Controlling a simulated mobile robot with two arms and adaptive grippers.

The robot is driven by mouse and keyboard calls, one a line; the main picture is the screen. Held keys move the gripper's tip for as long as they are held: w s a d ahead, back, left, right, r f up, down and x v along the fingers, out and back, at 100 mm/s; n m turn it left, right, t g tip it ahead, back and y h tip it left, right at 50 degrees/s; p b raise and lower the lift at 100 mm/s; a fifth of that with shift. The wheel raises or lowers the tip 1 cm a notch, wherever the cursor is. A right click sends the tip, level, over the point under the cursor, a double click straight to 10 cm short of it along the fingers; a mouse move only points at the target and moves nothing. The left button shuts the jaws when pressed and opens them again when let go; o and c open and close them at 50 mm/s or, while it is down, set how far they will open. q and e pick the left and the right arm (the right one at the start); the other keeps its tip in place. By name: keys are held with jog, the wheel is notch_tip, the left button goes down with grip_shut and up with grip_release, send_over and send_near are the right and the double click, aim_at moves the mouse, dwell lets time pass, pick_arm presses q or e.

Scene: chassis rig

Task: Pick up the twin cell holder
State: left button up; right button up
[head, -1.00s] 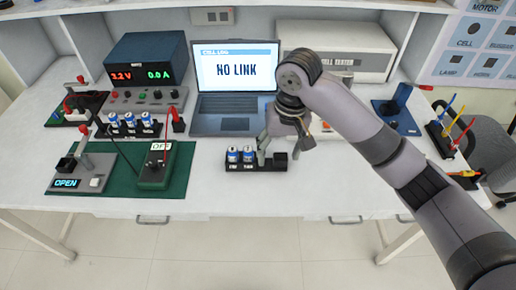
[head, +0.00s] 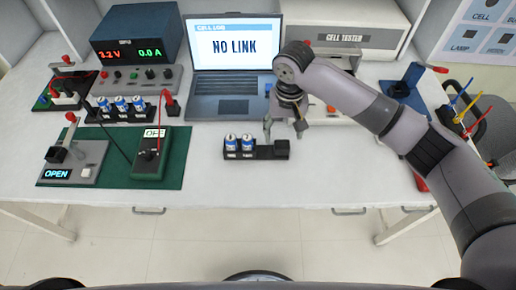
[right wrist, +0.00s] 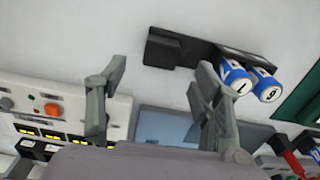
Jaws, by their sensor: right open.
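The twin cell holder (head: 265,152) is a low black tray on the white table, in front of the laptop. It bears two blue and white cells (head: 239,143) at its left and a black block (head: 282,146) at its right end. My right gripper (head: 284,130) is open, with its fingers just behind the holder in the head view and apart from the block. In the right wrist view the holder (right wrist: 188,48) lies beyond my open fingers (right wrist: 157,80); one finger partly overlaps it near the cells. My left gripper is not in view.
A laptop (head: 234,85) reading NO LINK stands behind the holder. Left are a green mat (head: 178,172) with switch boxes, a rack with three cells (head: 121,108) and a power supply (head: 137,40). A cell tester (head: 338,35) stands behind. Table in front is clear.

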aim_at(282, 144)
jog(key=shift+f, duration=0.55)
notch_tip(282, 144, down, 4)
jog(key=shift+s+r, duration=0.15)
jog(key=shift+f, duration=0.5)
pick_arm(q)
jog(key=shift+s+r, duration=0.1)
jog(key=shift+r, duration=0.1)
pick_arm(e)
jog(key=shift+c, duration=0.5)
jog(key=c, duration=0.7)
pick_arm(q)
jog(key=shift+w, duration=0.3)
pick_arm(e)
jog(key=c, duration=0.5)
